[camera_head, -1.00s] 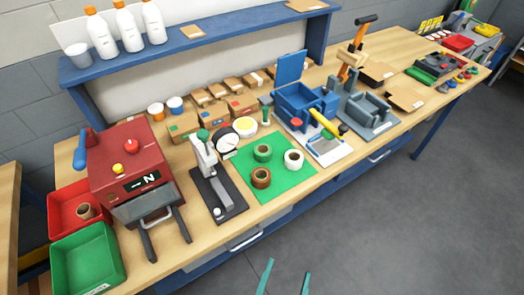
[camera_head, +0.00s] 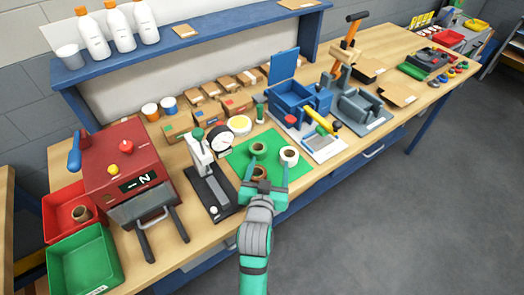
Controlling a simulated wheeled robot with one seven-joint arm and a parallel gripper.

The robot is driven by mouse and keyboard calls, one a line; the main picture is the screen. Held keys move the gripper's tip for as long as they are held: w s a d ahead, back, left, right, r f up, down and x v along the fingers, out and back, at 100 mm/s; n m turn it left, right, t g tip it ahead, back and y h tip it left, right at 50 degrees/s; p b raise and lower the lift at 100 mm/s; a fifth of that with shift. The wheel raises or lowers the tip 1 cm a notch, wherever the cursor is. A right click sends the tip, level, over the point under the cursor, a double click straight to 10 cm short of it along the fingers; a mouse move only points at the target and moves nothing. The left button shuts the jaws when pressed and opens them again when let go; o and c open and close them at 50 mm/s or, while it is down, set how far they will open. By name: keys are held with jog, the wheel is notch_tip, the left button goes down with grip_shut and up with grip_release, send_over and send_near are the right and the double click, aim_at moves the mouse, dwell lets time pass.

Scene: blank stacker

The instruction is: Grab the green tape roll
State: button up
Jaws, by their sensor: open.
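The green tape roll (camera_head: 259,149) stands on the green mat (camera_head: 238,159), toward its back. A white roll (camera_head: 289,156) is on the mat to its right. A brown roll (camera_head: 260,172) is nearer the front edge, mostly hidden behind my gripper. My gripper (camera_head: 263,183) is open over the front part of the mat, in front of the green roll and apart from it in the picture. Its exact height above the mat cannot be told.
A black press with a dial (camera_head: 208,175) stands left of the mat. A red machine (camera_head: 126,165) is farther left. A blue box (camera_head: 299,101) and a yellow-handled tool (camera_head: 319,121) are to the right. Small cartons (camera_head: 205,114) line the back.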

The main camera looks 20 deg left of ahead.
jog(key=n+g, duration=0.1)
jog(key=g, duration=0.1)
send_near(258, 148)
jog(key=w, duration=0.2)
jog(key=shift+w+d+f+y, duration=0.1)
jog(key=shift+w+f+y, duration=0.2)
jog(key=shift+w, duration=0.05)
jog(key=shift+r+x, duration=0.15)
jog(key=shift+x, duration=1.25)
jog(key=shift+r+x, duration=0.1)
jog(key=shift+x, duration=1.25)
jog(key=shift+w, duration=0.1)
jog(key=shift+c, duration=0.7)
jog(key=c, duration=1)
